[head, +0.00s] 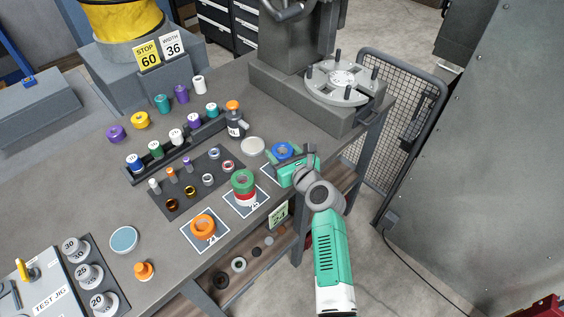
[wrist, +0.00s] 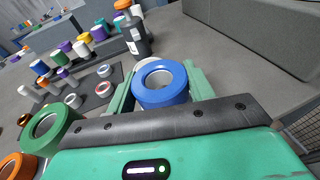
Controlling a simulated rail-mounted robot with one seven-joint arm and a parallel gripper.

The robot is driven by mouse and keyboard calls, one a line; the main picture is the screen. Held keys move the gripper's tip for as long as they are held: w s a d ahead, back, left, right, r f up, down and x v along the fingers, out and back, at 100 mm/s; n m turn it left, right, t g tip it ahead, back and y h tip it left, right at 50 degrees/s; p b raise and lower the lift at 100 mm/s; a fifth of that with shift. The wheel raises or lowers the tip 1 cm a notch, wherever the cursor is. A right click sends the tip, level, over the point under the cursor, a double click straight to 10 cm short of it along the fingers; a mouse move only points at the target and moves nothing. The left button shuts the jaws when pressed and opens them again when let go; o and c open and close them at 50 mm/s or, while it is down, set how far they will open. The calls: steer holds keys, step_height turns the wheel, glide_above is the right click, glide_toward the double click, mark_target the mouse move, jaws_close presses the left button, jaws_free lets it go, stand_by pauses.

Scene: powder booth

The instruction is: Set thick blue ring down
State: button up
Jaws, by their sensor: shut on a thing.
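The thick blue ring (head: 283,151) is at the right end of the table, held by my gripper (head: 285,156). In the wrist view the blue ring (wrist: 165,93) sits between the two green fingers, its hole facing up. A white-bordered mat (head: 270,172) lies partly under my gripper; most of it is hidden. Whether the ring touches the mat or hangs above it I cannot tell.
Left of my gripper, a green ring on a red one (head: 243,183) stands on a mat, and an orange ring (head: 203,226) lies on another. A dark bottle (head: 235,122) and a pale disc (head: 253,146) stand behind. A grey machine with a pegged round plate (head: 342,84) is beyond.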

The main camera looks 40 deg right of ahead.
mark_target(282, 158)
steer(key=f+b, duration=0.3)
steer(key=f, duration=0.1)
steer(key=shift+w+d, duration=0.25)
steer(key=shift+w, duration=0.1)
steer(key=shift+s+r, duration=0.1)
steer(key=shift+r, duration=0.15)
steer(key=shift+f, duration=0.55)
steer(key=o, duration=1.2)
